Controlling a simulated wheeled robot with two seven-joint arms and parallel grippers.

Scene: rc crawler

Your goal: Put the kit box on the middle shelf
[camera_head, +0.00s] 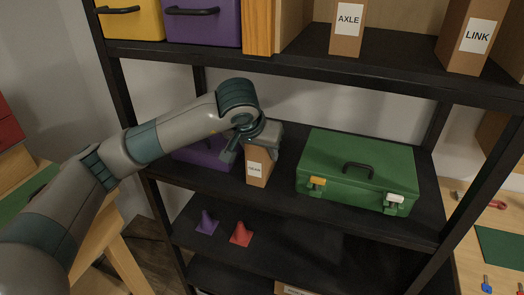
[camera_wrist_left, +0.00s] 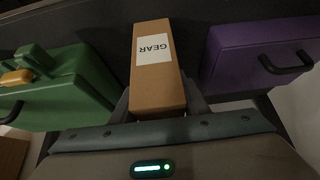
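The kit box is a small brown carton (camera_head: 258,170) with a white label, upright on the middle shelf (camera_head: 285,205) or just over it; contact is unclear. It stands between a purple bin and a green case. In the left wrist view the carton (camera_wrist_left: 157,85) reads GEAR. My left gripper (camera_head: 258,140) comes from the left, above and behind the carton. In the left wrist view the fingers (camera_wrist_left: 158,100) lie close against both sides of the carton, so it looks gripped. My right gripper is not in view.
The green case (camera_head: 345,175) is on the right of the carton, the purple bin (camera_head: 200,152) on the left. The upper shelf holds AXLE (camera_head: 346,30) and LINK (camera_head: 470,40) cartons. Purple (camera_head: 207,224) and red (camera_head: 241,234) cones stand on the shelf below. A black post (camera_head: 475,190) stands front right.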

